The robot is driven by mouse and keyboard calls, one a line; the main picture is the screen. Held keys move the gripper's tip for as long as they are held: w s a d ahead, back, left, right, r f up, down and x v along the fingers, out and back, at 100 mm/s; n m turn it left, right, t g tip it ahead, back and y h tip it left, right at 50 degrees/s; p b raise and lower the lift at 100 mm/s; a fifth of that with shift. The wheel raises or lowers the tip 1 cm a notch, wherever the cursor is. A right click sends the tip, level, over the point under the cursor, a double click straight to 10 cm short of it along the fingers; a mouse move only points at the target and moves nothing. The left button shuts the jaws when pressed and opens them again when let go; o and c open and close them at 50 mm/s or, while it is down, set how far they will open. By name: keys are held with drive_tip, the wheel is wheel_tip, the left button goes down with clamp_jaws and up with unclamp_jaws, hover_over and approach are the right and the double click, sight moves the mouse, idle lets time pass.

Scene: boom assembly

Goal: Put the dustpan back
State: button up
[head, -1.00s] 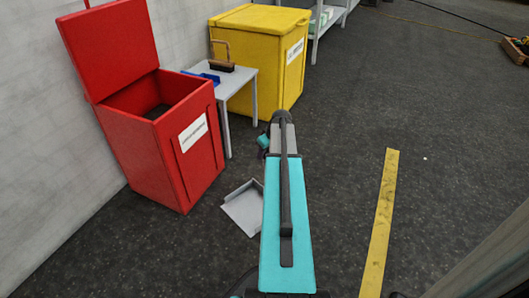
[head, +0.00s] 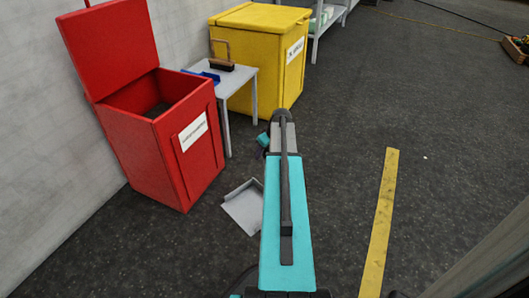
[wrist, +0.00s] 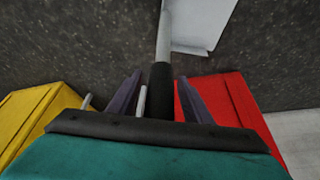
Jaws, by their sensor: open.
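The grey dustpan (head: 243,207) lies on the dark floor in front of the red bin, partly hidden by my arm in the head view. In the wrist view its pan (wrist: 200,22) is at the top, with a light shaft running down to a black grip (wrist: 160,90). My gripper (wrist: 158,90) is open, with a dark purple finger on each side of the grip. I cannot tell whether either finger touches it. In the head view my gripper is mostly hidden behind my arm.
The open red bin (head: 178,150) stands at the left wall. A small grey table (head: 237,82) beside it holds a blue item (head: 203,77) and a brush (head: 222,66). A yellow bin (head: 262,50) stands behind. Floor right of my arm is clear around a yellow strip (head: 380,220).

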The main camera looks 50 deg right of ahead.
drive_tip(key=p+v, duration=0.4)
drive_tip(key=v, duration=0.8)
idle(0.7)
